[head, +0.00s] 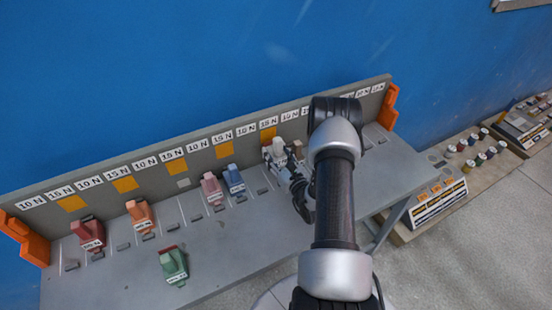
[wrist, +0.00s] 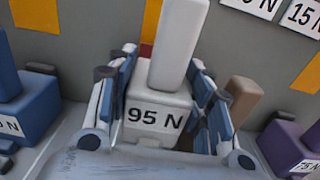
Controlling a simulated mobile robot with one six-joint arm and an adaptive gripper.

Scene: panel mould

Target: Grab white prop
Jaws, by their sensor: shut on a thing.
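The white prop (wrist: 158,112), a block with an upright post and a "95 N" label, stands between the fingers of my gripper (wrist: 162,105) in the wrist view. Blue-padded fingers press on both its sides, so my gripper is shut on it. In the head view the white prop (head: 278,150) is near the back panel of the grey bench (head: 225,245), partly hidden by my gripper (head: 288,170). I cannot tell whether the prop still touches the bench.
A blue prop (head: 233,179) and a pink prop (head: 212,188) stand just left. Orange (head: 140,216), red (head: 88,235) and green (head: 173,265) props are farther left. A purple prop (wrist: 290,147) is close on the right. The labelled back panel (head: 195,148) rises behind.

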